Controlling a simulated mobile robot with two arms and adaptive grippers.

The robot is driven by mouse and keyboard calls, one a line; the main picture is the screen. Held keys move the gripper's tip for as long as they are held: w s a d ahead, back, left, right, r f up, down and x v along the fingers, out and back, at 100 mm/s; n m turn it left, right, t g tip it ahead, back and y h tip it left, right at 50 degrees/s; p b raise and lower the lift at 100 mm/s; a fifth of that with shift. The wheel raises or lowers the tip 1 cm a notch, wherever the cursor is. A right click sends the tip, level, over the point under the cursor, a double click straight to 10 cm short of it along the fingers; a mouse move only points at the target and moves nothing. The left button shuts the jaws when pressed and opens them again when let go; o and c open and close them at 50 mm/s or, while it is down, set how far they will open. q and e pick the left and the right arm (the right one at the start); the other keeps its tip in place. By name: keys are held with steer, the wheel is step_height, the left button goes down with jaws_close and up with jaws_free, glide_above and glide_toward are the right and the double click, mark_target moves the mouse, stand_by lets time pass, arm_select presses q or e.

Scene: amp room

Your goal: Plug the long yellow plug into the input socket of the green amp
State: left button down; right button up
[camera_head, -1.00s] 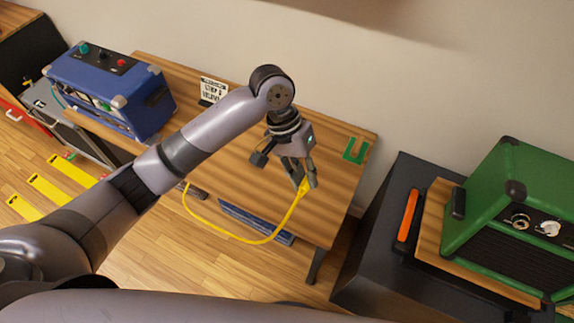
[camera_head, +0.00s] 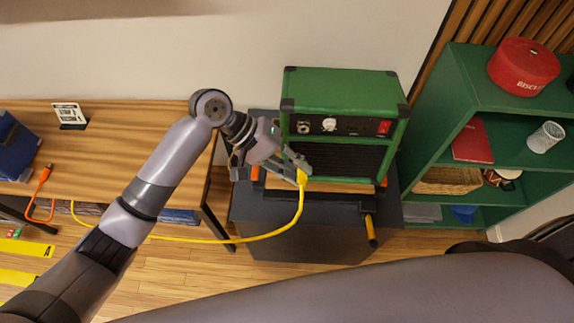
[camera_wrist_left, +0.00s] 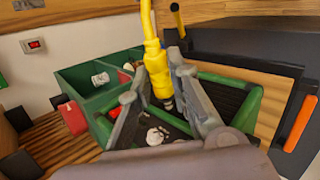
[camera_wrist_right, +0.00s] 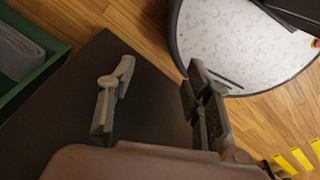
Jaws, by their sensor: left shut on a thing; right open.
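The green amp (camera_head: 340,92) stands on a board on a dark cabinet, its control panel facing me. Its input socket (camera_head: 303,127) is a round metal ring at the panel's left, beside a white knob (camera_head: 329,125). My left gripper (camera_head: 301,169) is shut on the yellow plug (camera_head: 302,177) in front of the amp's dark grille, lower than the socket. In the left wrist view the plug (camera_wrist_left: 157,70) sits between the fingers, its metal tip pointing toward the amp, apart from the socket. My right gripper (camera_wrist_right: 158,68) is open and empty; it is outside the head view.
The yellow cable (camera_head: 225,241) hangs from the plug and runs left past the wooden table (camera_head: 150,125). The dark cabinet (camera_head: 265,212) has orange and yellow handled items near its front. A green shelf (camera_head: 435,115) stands close at the amp's right. Wall is behind.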

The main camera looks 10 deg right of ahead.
arm_select(q)
steer(key=shift+d, duration=0.25)
steer(key=shift+w, duration=0.15)
steer(key=w+d+f+b, duration=0.1)
steer(key=w+b, duration=0.5)
steer(key=b, duration=0.1)
steer(key=shift+w+d+b, duration=0.25)
steer(key=shift+w+b, duration=0.1)
steer(key=shift+w, duration=0.05)
arm_select(e)
step_height(320, 180, down, 7)
steer(key=a, duration=0.1)
steer(key=shift+w+a+f, duration=0.15)
steer(key=shift+w+f, duration=0.05)
steer(key=shift+w, duration=0.1)
steer(key=shift+s+r, duration=0.1)
arm_select(q)
steer(key=shift+p, duration=0.6)
arm_select(e)
steer(key=shift+a+r, duration=0.4)
steer(key=shift+r, duration=0.05)
steer(key=shift+d, duration=0.15)
arm_select(q)
steer(key=shift+w+p, duration=0.15)
steer(key=shift+p, duration=0.15)
arm_select(e)
steer(key=shift+d+r, duration=0.15)
steer(key=shift+r, duration=0.2)
